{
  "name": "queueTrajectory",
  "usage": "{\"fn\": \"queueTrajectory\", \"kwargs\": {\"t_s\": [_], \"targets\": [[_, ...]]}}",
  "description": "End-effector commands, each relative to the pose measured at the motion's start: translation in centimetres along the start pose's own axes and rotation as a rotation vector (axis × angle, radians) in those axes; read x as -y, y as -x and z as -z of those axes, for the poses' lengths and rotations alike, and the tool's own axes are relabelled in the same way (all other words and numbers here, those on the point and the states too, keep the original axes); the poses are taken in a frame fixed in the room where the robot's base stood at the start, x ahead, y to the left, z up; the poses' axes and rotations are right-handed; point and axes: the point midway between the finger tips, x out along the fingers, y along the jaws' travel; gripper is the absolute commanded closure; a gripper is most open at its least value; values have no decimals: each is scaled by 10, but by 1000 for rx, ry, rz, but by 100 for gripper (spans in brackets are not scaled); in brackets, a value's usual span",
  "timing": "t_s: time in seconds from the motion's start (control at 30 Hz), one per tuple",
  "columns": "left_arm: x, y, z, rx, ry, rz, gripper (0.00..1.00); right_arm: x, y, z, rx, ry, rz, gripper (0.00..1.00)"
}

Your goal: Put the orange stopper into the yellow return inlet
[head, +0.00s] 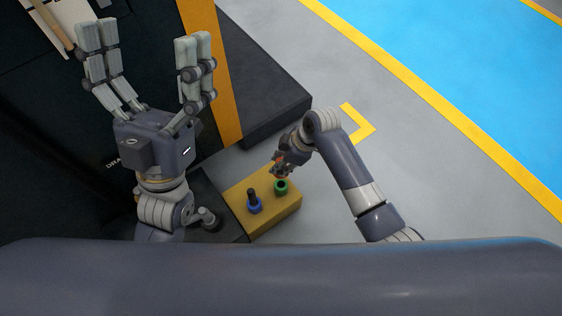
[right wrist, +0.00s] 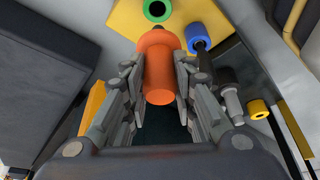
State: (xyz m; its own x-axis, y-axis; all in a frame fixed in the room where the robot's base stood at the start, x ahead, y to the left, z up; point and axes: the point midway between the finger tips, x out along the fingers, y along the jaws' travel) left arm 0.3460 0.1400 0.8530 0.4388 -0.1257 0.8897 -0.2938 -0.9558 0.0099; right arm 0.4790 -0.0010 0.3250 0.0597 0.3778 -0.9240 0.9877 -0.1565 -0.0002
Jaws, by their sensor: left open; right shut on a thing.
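The orange stopper (right wrist: 157,70) is between the fingers of my right gripper (right wrist: 160,85), which is shut on it. In the head view my right gripper (head: 279,168) is over the back edge of a yellow block, and little of the stopper shows there. A yellow ring with a dark hole (right wrist: 257,109), which looks like the yellow return inlet, is at the right of the right wrist view, apart from the stopper. I cannot make this ring out in the head view. My left gripper (head: 146,45) is open and empty, with its fingers pointing up the picture.
The yellow block (head: 283,215) bears a green ring (head: 281,187) with an open hole and a blue ring (head: 254,206) with a dark peg in it. A grey knob (head: 208,218) stands left of the block. Grey floor (head: 400,130) is clear at the right.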

Motion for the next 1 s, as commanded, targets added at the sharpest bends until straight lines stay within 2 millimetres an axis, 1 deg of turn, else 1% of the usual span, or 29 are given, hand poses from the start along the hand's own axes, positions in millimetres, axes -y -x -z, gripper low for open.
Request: {"fn": "queueTrajectory", "kwargs": {"t_s": [0.07, 0.2, 0.6, 1.0], "targets": [[0, -2, -2, 15, 0, 0, 12, 0, 2, 1, -1, 0, 0, 100], [1, -1, -16, 82, -3, 3, 12, 0, 3, 2, -1, 0, 0, 100], [4, 0, -40, 206, -11, 6, 12, 0, 8, 3, -1, 0, 0, 100], [7, 5, -65, 334, -18, 10, 12, 0, 12, 5, -1, 0, 0, 100]]}}
